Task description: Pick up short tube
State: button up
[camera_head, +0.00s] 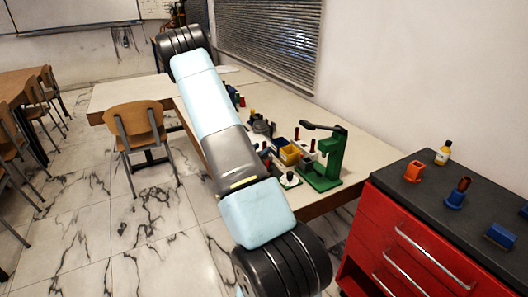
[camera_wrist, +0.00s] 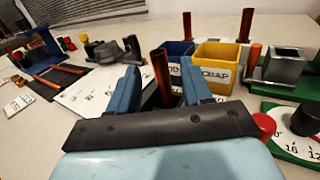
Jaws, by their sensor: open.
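In the wrist view my gripper (camera_wrist: 159,66) is open, its two blue fingers spread apart. An upright copper-brown tube (camera_wrist: 161,75) shows between the fingers, nearer the right one; its lower end is hidden behind my gripper. I cannot tell whether it stands fully between the fingers or just beyond them. Two more brown tubes stand behind the bins, one at left (camera_wrist: 187,24) and one at right (camera_wrist: 246,24). A lighter orange tube (camera_wrist: 254,57) stands beside a grey metal block. Which tube is the short one is not clear. The head view does not show my gripper.
A blue bin (camera_wrist: 178,49) and a yellow bin marked SCRAP (camera_wrist: 216,53) stand just beyond the tube. A dial gauge (camera_wrist: 298,143) with a red knob is close at right. A green press (camera_head: 325,160) stands on the bench. A red cabinet (camera_head: 400,235) is at right.

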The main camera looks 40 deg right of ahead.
jog(key=shift+d, duration=0.3)
grip_shut()
dwell(0.3)
